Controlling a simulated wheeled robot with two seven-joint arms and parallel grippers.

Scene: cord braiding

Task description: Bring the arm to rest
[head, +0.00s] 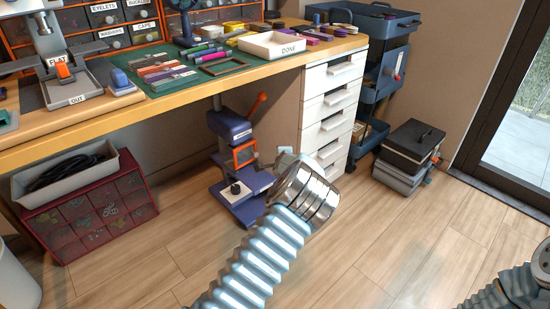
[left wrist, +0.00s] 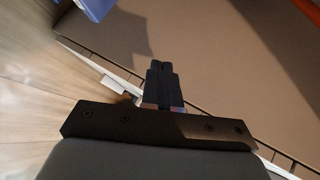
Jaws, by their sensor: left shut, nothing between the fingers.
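My left arm shows in the head view as a ribbed sleeve with a shiny metal wrist, in front of the floor and the white drawers. Its fingers cannot be made out in that view. In the left wrist view my left gripper (left wrist: 160,68) has its two dark fingers together with nothing between them. It is clear of the bench top. Only a ribbed part of my right arm shows, at the lower right corner of the head view, and its gripper is out of the picture.
The wooden bench (head: 200,82) carries a green mat (head: 150,85) and a white DONE tray (head: 272,52). A blue press (head: 232,128) and a red drawer box (head: 100,228) stand beneath. White drawers (head: 330,100) and a blue cart (head: 385,65) stand right. The floor (head: 400,240) is open at front right.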

